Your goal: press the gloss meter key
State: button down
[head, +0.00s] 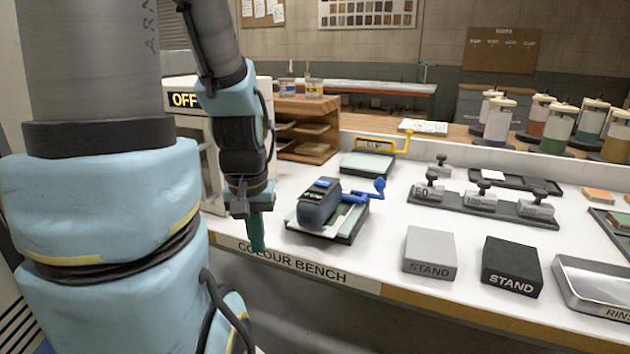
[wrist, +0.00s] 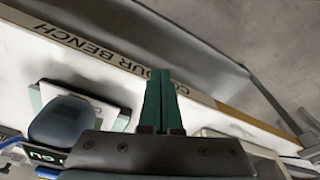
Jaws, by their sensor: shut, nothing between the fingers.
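The gloss meter (head: 320,207) is a dark blue rounded device on a dark-framed plate near the bench's front edge. Its top carries a small lit display and a light-blue patch; I cannot tell for sure which is the key. In the wrist view the meter's rounded body (wrist: 62,122) shows at the lower left, with its top partly cut off or hidden. My gripper (head: 257,246) has green fingers pointing down, to the left of the meter and apart from it, by the front edge. In the wrist view its fingers (wrist: 160,98) are together and empty.
A blue-knobbed lever (head: 378,188) stands right of the meter. A yellow-handled frame (head: 375,146) is behind it. Grey (head: 430,250) and black (head: 512,265) STAND blocks, a weight rack (head: 485,206) and a metal rinse tray (head: 590,285) lie to the right. An OFF-marked cabinet (head: 190,130) is at left.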

jog(key=shift+r, duration=0.1)
jog(key=w+d+r+m+y+p, duration=0.1)
jog(key=d+r+m, duration=0.1)
jog(key=r, duration=0.2)
jog(key=w+d+r+m+y+p, duration=0.2)
jog(key=d+r+m, duration=0.1)
jog(key=r, duration=0.1)
jog(key=w+d+r+m+g+y+p, duration=0.1)
jog(key=w+d+r+m+p, duration=0.1)
jog(key=d+r+m, duration=0.1)
jog(key=shift+d+r+y, duration=0.25)
jog(key=shift+r+y, duration=0.15)
jog(key=shift+r, duration=0.2)
jog(key=w+d+r+m+t+y, duration=0.2)
jog(key=d+r+m+y, duration=0.1)
jog(key=r, duration=0.5)
jog(key=d+y, duration=0.1)
jog(key=d, duration=0.1)
jog(key=shift+w+d+r, duration=0.25)
jog(key=shift+d, duration=0.15)
jog(key=shift+f, duration=0.15)
jog(key=b, duration=0.6)
send_over(329, 182)
notch_tip(329, 182, down, 8)
jog(key=shift+s+r, duration=0.1)
jog(key=shift+r, duration=0.15)
jog(key=shift+f, duration=0.55)
